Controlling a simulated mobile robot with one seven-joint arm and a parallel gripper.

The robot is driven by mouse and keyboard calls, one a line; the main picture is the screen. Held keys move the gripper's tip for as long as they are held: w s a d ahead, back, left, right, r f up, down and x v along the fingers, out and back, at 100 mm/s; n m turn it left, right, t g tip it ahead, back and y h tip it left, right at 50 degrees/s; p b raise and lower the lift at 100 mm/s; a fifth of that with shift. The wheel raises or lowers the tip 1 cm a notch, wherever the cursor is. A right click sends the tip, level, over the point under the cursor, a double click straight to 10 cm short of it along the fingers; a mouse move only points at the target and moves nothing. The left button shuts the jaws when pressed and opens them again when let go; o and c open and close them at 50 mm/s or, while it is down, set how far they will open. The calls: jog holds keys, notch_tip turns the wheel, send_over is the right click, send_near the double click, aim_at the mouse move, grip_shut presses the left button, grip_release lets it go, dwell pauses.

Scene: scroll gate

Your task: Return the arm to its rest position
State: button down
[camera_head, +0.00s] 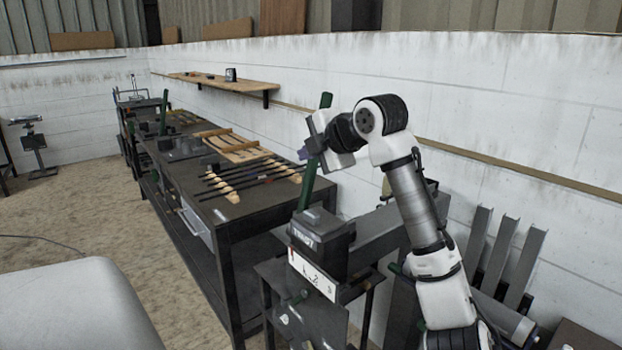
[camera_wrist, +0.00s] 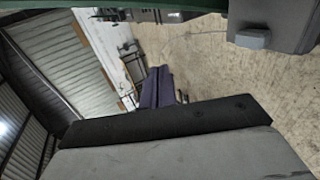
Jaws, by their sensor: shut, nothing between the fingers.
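My arm (camera_head: 415,205) is raised and bent at the elbow, reaching left over a dark machine. In the head view the gripper overlaps the middle of an upright green lever (camera_head: 309,187), which leans slightly right at the top. I cannot tell whether they touch. A green strip crosses the top edge of the wrist view, perhaps the same lever.
The dark machine box (camera_head: 322,240) with a white scale plate (camera_head: 312,275) stands below the gripper. A long workbench (camera_head: 235,208) with files and a wooden rack (camera_head: 235,147) runs behind it. Metal channels (camera_head: 505,255) lean at the right wall. Open floor (camera_head: 100,210) lies left.

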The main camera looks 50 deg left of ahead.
notch_tip(320, 180, up, 3)
jog(key=shift+w+d+r, duration=0.15)
